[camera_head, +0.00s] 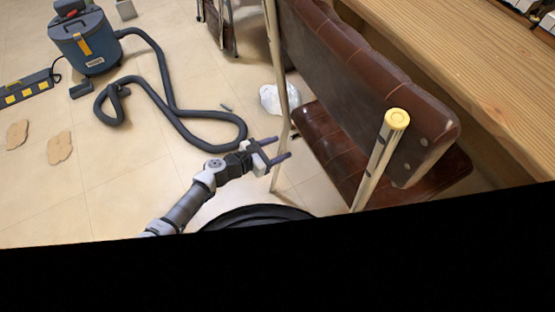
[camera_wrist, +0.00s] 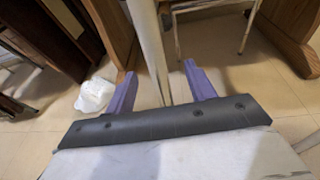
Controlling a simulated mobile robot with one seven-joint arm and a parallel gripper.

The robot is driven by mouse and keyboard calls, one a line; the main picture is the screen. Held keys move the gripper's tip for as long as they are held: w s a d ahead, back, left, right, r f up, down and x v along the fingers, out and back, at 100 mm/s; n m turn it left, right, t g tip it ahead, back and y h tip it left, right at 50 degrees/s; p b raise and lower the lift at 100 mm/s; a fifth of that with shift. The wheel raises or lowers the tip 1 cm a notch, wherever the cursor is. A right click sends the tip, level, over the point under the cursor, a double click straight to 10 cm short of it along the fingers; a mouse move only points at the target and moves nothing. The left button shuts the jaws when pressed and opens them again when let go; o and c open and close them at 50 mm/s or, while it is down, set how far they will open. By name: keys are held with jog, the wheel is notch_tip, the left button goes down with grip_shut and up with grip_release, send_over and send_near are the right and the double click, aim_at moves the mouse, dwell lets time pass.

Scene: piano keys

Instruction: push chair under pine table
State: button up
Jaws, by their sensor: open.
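The chair has a brown padded backrest (camera_head: 350,75), a brown seat (camera_head: 325,135) and cream metal legs. It stands at the right in the head view, beside the pine table (camera_head: 450,60), whose top runs to the right edge. My gripper (camera_head: 275,149) is open and empty, low beside the chair's left leg (camera_head: 281,90). In the wrist view my gripper's purple fingers (camera_wrist: 160,87) point forward. The pale chair leg (camera_wrist: 148,45) shows between them; whether it is inside the jaws or just beyond, I cannot tell. Black covers the lower part of the head view.
A blue vacuum cleaner (camera_head: 86,42) stands at the upper left, its dark hose (camera_head: 165,75) looped on the tiles. A white bag (camera_head: 280,98) lies beside the chair.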

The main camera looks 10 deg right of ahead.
jog(key=f+b+v, duration=0.1)
jog(key=v, duration=0.6)
jog(key=shift+a+f, duration=0.3)
jog(key=shift+s, duration=0.15)
